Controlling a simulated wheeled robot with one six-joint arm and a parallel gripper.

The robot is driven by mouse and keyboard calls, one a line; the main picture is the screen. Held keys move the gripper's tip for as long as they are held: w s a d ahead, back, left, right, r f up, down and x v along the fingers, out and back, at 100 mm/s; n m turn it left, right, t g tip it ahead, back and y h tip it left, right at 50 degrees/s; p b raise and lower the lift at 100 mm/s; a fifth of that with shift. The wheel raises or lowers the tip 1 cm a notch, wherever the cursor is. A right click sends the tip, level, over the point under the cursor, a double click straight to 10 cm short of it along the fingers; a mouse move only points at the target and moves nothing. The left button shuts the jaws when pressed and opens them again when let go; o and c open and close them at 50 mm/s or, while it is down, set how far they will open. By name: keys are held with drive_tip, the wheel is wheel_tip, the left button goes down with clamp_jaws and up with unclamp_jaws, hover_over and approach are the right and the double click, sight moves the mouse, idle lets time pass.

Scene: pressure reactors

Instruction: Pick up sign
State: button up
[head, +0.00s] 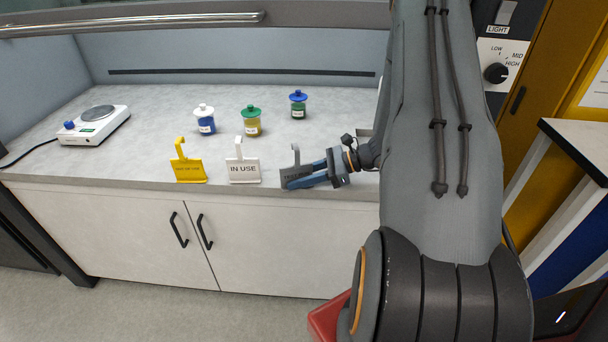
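Three signs with hooked tops stand in a row along the front edge of the counter. The yellow sign (189,170) is at the left. The white sign (243,169), reading "IN USE", is in the middle. The grey sign (294,172) is at the right, its lettering partly covered by a finger. My gripper (299,177) reaches in from the right at the grey sign, its blue fingers apart. One finger passes in front of the sign's plate and the other lies farther back. I cannot tell whether either finger touches it. The grey sign appears to stand on the counter.
Behind the signs stand a white-capped jar (204,120), a green-capped jar (252,122) and a blue-capped jar (298,104). A hotplate (94,125) sits at the far left. A raised sash rail (130,25) crosses above the counter (145,130). My arm hides the counter's right end.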

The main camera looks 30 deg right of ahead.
sight(298, 150)
drive_tip(key=shift+f, duration=0.15)
clamp_jaws()
drive_tip(key=shift+r+b, duration=1.3)
drive_tip(key=shift+r, duration=3.8)
drive_tip(key=shift+a, duration=0.1)
